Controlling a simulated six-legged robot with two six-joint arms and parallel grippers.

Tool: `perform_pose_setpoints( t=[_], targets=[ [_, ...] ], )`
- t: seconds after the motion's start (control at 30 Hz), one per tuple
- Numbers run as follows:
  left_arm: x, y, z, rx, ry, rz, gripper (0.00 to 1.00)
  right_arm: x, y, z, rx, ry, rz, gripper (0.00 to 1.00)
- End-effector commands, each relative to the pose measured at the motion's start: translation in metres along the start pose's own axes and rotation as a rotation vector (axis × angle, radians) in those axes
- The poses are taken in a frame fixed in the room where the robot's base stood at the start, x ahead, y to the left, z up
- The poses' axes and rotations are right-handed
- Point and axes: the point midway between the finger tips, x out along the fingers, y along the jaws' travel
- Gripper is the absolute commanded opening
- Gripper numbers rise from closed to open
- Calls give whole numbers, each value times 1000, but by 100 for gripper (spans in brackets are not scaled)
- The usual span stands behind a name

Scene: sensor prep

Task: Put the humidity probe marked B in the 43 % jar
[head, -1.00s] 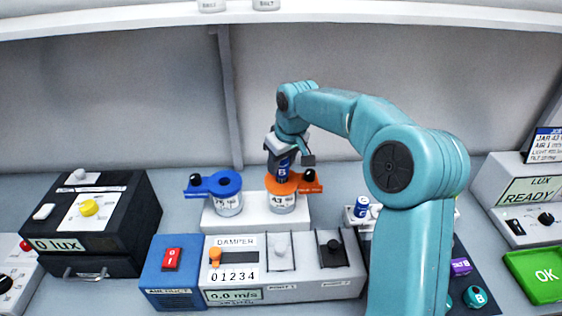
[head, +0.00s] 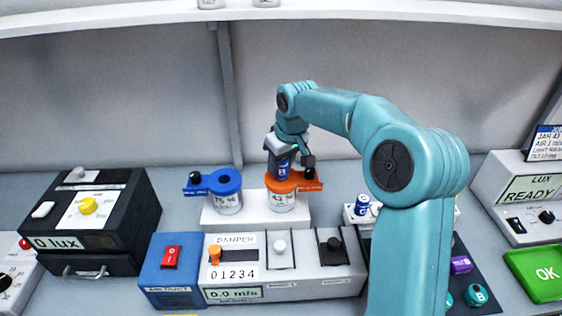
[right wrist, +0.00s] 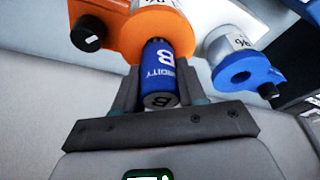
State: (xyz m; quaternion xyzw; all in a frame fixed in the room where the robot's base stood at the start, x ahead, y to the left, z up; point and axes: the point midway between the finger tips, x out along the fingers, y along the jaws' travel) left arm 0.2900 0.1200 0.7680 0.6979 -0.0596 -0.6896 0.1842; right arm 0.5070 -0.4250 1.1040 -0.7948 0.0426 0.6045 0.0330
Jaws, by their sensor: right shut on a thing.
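The 43 % jar (head: 282,202) stands on a white block and has an orange lid (head: 304,182) with a black knob at its right. My right gripper (head: 284,160) is directly above this lid, shut on the blue humidity probe marked B (head: 283,172). In the right wrist view the probe (right wrist: 160,72) sits between the two fingers, and its far end meets the orange lid (right wrist: 120,36). Its far tip is hidden, so I cannot tell how deep it reaches into the jar. My left gripper is not in view.
A 75 % jar with a blue lid (head: 217,184) stands close at the left on the white block (head: 240,222). The damper unit (head: 282,265) is in front. A small blue-and-white item (head: 362,205) is at the right. A black lux box (head: 95,222) stands far left.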

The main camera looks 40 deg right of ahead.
Motion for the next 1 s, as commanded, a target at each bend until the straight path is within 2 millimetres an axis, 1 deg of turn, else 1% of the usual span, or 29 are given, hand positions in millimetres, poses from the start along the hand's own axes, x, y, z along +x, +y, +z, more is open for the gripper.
perform_pose_setpoints(
  t=[0.2,0.63,0.93,0.97,1.0],
  targets=[
    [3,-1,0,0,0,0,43,4,0,1,0,0,0,8],
    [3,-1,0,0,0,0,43,5,0,1,0,0,0,8],
    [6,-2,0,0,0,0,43,10,0,3,0,0,0,8],
    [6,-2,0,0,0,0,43,9,0,3,0,1,0,47],
    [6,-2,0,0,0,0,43,9,0,2,0,1,0,60]
  ],
)
